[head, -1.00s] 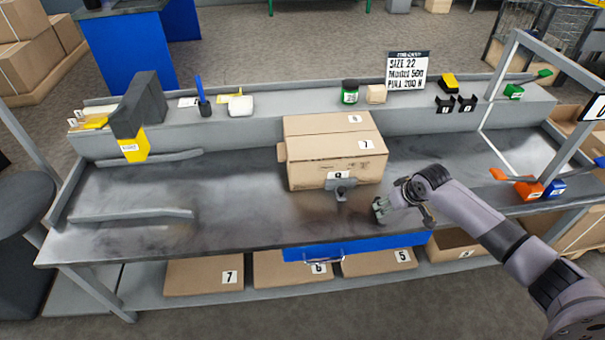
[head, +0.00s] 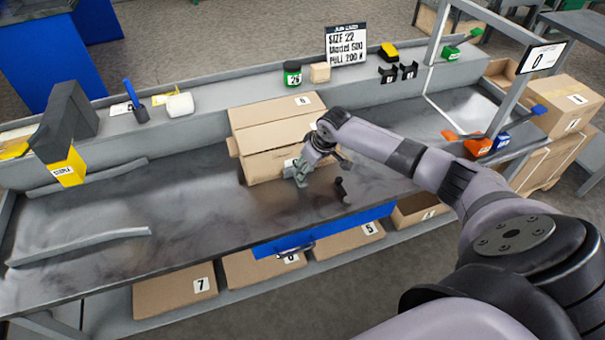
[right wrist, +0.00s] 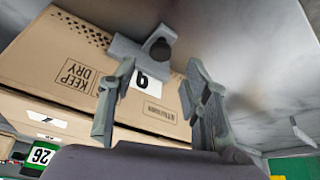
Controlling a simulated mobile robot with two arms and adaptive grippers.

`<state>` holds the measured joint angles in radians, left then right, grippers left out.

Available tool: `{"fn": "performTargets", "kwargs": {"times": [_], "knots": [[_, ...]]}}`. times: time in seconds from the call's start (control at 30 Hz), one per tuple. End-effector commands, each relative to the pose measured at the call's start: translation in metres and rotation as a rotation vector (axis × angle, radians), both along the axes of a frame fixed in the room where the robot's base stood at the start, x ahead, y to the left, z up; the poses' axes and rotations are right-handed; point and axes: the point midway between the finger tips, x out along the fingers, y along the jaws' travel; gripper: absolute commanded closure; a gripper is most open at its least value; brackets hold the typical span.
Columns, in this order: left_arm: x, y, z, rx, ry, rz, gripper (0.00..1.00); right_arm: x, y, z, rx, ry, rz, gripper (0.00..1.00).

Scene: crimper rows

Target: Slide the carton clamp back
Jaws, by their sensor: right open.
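The carton clamp, a grey plate with a dark round knob (right wrist: 143,52), lies against the lower front of the brown carton in the right wrist view. The carton (head: 270,112) sits on the bench in the head view. My right gripper (head: 300,178) is at the carton's front and covers most or all of the clamp there. In the right wrist view my right gripper (right wrist: 155,85) is open, its two fingers apart and the clamp just beyond and between their tips. I cannot tell whether a finger touches it. My left gripper is not in view.
A grey and yellow post (head: 66,150) and low rails (head: 85,245) stand on the bench's left. A raised shelf with small items (head: 180,105) runs behind. A grey frame (head: 510,80) rises at right. The bench (head: 190,200) left of the carton is clear.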

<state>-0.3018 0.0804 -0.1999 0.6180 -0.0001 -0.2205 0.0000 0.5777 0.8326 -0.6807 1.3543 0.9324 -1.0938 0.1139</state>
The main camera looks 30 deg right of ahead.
Motion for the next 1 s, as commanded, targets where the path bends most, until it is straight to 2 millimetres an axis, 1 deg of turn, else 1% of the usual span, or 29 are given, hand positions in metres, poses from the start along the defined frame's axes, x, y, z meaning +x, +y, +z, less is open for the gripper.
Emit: {"fn": "performTargets", "kwargs": {"times": [0.03,0.1,0.2,0.33,0.5,0.73,1.0], "knots": [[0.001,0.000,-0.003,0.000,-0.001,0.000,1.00,0.004,0.001,-0.011,0.003,0.001,-0.002,0.56],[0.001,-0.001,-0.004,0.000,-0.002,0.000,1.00,0.009,0.002,-0.022,0.003,0.000,-0.002,0.56],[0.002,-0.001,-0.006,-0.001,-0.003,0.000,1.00,0.014,0.003,-0.035,0.003,0.000,-0.002,0.56],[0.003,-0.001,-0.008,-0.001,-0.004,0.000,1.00,0.018,0.003,-0.045,0.001,0.000,-0.001,0.56],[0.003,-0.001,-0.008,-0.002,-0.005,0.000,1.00,0.021,0.004,-0.049,0.001,-0.001,-0.001,0.56],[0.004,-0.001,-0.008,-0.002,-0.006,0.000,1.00,0.020,0.003,-0.049,0.000,-0.001,0.000,0.57],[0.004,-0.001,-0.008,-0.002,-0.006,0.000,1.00,0.020,0.003,-0.049,0.001,-0.001,-0.001,0.75]]}}
